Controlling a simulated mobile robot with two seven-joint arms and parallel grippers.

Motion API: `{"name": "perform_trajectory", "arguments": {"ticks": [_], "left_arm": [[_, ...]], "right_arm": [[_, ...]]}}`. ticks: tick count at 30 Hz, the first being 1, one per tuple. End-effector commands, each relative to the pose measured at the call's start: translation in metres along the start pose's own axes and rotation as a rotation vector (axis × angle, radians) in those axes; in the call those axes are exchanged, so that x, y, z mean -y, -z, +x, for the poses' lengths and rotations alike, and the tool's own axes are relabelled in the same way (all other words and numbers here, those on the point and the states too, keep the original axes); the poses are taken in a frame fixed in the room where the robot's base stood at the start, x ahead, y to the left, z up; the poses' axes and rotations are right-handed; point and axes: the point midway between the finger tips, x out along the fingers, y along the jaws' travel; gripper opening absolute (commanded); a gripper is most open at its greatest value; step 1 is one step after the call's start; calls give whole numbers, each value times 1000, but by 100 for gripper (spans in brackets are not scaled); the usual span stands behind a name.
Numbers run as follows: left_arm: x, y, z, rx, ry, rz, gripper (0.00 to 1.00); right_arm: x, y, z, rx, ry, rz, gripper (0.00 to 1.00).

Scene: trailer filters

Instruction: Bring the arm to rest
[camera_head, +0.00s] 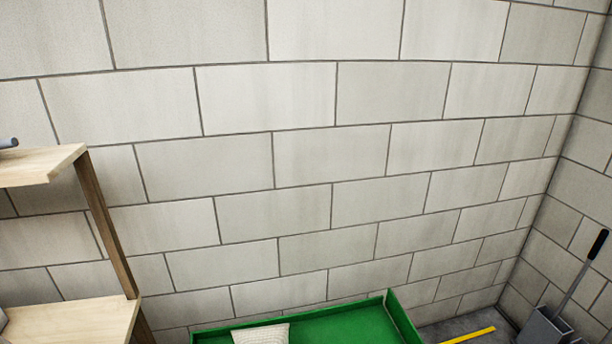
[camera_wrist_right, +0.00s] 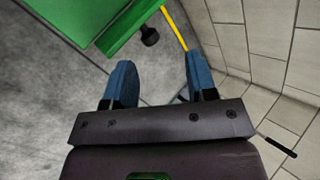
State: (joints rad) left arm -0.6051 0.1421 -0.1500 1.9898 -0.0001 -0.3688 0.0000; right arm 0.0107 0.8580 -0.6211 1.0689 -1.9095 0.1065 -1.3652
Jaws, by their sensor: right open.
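My right gripper (camera_wrist_right: 159,62) shows in the right wrist view with its two blue fingers spread apart. Nothing is between the fingers, and grey floor shows past them. A green trailer (camera_head: 400,318) stands at the bottom of the head view against the block wall. Its green body (camera_wrist_right: 70,20) also shows at the upper left of the right wrist view, beyond the fingers. A white, textured filter-like piece (camera_head: 262,334) lies in the trailer, partly cut off by the frame. Neither gripper shows in the head view, and my left gripper is in neither view.
A wooden shelf (camera_head: 40,165) stands at the left. A grey dustpan-like tool (camera_head: 545,328) with a black handle leans in the right corner. A yellow strip (camera_head: 468,336) lies on the floor beside the trailer. The block wall (camera_wrist_right: 285,35) is close on the wrist view's right.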

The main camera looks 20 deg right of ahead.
Motion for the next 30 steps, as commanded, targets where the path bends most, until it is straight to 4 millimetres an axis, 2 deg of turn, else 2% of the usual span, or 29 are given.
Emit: {"name": "perform_trajectory", "arguments": {"ticks": [6,11,18,26,27,30], "left_arm": [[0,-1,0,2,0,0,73],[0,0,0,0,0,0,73],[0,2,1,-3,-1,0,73],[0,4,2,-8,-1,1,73],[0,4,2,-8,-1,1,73],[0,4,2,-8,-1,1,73]], "right_arm": [[32,-71,-1,192,84,705,52],[37,-127,-8,349,65,1260,52],[26,-195,-29,521,-73,2092,52],[-1,-248,-66,575,-336,2976,52],[-6,-255,-73,-556,374,-3028,52],[-19,-269,-92,-429,409,-2726,52]]}}
